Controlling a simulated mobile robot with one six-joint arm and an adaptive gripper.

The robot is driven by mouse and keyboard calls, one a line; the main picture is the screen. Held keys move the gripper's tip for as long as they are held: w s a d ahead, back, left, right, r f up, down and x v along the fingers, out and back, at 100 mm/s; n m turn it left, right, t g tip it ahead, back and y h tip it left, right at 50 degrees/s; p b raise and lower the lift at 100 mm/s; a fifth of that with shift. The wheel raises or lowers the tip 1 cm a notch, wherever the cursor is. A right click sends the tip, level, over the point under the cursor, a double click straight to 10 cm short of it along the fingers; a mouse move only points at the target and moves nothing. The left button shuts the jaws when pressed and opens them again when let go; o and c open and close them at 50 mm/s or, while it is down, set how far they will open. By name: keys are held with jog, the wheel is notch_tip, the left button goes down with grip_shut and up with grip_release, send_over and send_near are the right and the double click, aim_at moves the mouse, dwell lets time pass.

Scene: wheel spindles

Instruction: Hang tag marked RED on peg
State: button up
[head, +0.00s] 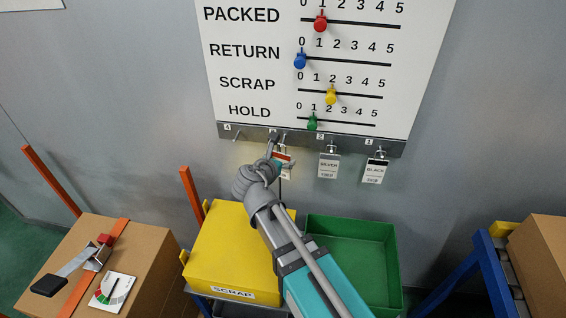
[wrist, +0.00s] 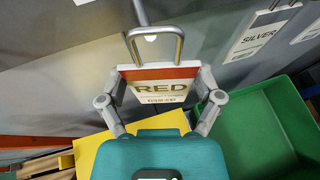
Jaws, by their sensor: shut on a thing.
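The tag marked RED (wrist: 157,88) is a white plate with a red-brown top band and a grey wire loop. My gripper (wrist: 161,80) is shut on its two side edges in the wrist view. A grey peg (wrist: 142,14) reaches down to the loop, and its pale tip shows within the loop's opening; I cannot tell whether it passes through. In the head view my gripper (head: 278,162) holds the tag (head: 284,157) just under the metal peg rail (head: 360,144), partly hiding it, at the peg between those marked 4 and 2.
A SILVER tag (head: 329,166) and a BLACK tag (head: 375,171) hang to the right. The peg marked 4 (head: 237,136) is bare at left. A yellow SCRAP bin (head: 215,262) and an empty green bin (head: 355,232) stand below. A white board with sliders (head: 229,66) is above.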

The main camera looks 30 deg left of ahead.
jog(key=shift+w+a+f, duration=0.1)
jog(key=shift+w+a, duration=0.15)
jog(key=shift+w, duration=0.45)
jog(key=shift+w+a, duration=0.2)
jog(key=shift+w, duration=0.5)
jog(key=shift+w+a+f+b, duration=0.15)
jog(key=shift+w+f+b, duration=0.3)
jog(key=shift+w+b, duration=0.1)
jog(key=o, duration=0.8)
jog(key=shift+c, duration=0.2)
jog(key=shift+s, duration=0.1)
